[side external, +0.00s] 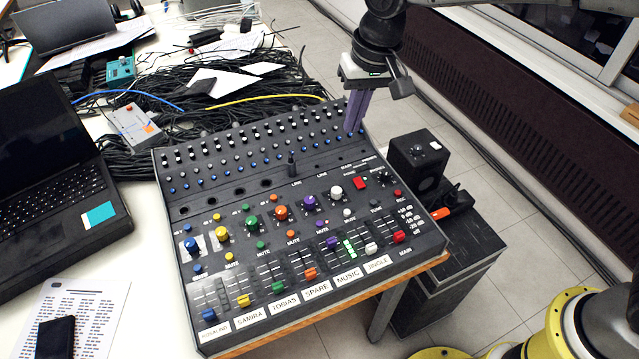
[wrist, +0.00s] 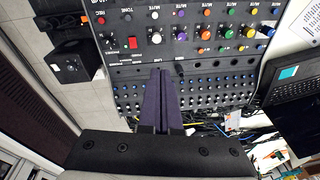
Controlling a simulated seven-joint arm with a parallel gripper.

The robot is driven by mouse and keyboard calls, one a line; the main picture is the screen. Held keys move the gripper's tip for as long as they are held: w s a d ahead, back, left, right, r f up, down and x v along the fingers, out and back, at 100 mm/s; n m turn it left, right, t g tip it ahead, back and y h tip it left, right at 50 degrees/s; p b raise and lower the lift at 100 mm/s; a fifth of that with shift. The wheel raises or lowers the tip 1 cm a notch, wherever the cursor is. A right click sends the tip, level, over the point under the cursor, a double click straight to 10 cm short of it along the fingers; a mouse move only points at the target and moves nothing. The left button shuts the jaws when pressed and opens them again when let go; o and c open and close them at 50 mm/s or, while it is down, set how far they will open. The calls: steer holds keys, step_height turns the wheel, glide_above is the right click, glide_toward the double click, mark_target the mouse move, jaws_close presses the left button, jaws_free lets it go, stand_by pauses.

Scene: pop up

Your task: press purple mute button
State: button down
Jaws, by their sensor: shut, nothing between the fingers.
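The small purple mute button (side external: 320,228) sits on the black audio mixer (side external: 180,212), just below the larger purple knob (side external: 309,202). In the wrist view the purple mute button (wrist: 181,13) is near the top edge, above the purple knob (wrist: 182,38). My gripper (side external: 353,128) has purple fingers pointing down and is shut and empty. It is over the back right part of the mixer, well behind the button and apart from it. In the wrist view its fingertips (wrist: 160,72) overlap the mixer's small-knob rows. The tips' exact height above the panel is hard to tell.
A tangle of black cables (side external: 240,80) lies behind the mixer. A laptop (side external: 60,170) is at the left. A small black speaker-like box (side external: 418,160) stands to the right. The space above the mixer's front is clear.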

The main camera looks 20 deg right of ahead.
steer(key=n+g+h, duration=0.1)
steer(key=n+g, duration=0.1)
glide_above(319, 223)
step_height(319, 223, down, 11)
steer(key=shift+f, duration=4.4)
steer(key=shift+f, duration=0.5)
steer(key=shift+r, duration=0.1)
step_height(319, 223, up, 9)
